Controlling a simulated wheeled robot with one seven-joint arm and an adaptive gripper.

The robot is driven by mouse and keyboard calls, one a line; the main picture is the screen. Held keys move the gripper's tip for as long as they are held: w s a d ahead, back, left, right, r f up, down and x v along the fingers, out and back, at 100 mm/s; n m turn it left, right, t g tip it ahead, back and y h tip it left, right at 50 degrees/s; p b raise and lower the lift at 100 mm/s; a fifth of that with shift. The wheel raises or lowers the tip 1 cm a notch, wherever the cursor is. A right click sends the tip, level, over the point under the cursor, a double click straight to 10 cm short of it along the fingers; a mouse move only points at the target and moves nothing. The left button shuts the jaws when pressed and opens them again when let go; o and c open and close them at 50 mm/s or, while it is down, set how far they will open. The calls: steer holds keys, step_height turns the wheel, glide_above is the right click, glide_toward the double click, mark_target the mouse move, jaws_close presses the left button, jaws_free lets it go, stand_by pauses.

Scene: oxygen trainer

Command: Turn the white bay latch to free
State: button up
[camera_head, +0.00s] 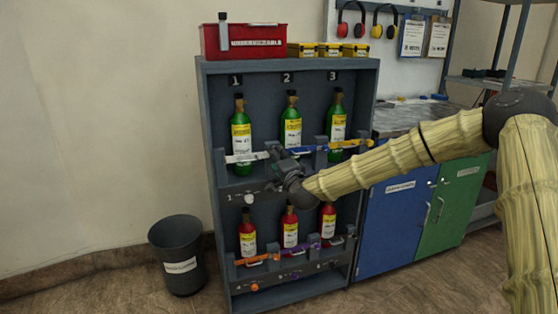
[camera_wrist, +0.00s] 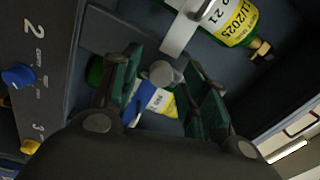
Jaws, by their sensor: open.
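The white bay latch (camera_head: 246,157) lies across the lower part of the green bottle in bay 1 (camera_head: 241,130). In the wrist view the white latch (camera_wrist: 179,36) crosses the bottle. A pale round knob (camera_wrist: 163,73), apparently at the latch's end, shows between my fingers. My gripper (camera_head: 280,157) is at the divider between bays 1 and 2, at the latch's right end. In the wrist view my gripper (camera_wrist: 160,82) is open, with one finger on each side of the knob. I cannot tell whether either finger touches it.
A blue latch (camera_head: 302,151) crosses bay 2 and a yellow latch (camera_head: 350,143) bay 3. A white knob (camera_head: 249,199) sits on the strip below bay 1. Red bottles (camera_head: 247,236) stand on the lower shelf. A grey bin (camera_head: 178,255) stands left of the rack.

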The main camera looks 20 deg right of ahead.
steer(key=shift+s, duration=0.1)
steer(key=s, duration=1.1)
steer(key=shift+s+d+f, duration=0.25)
steer(key=shift+s, duration=0.15)
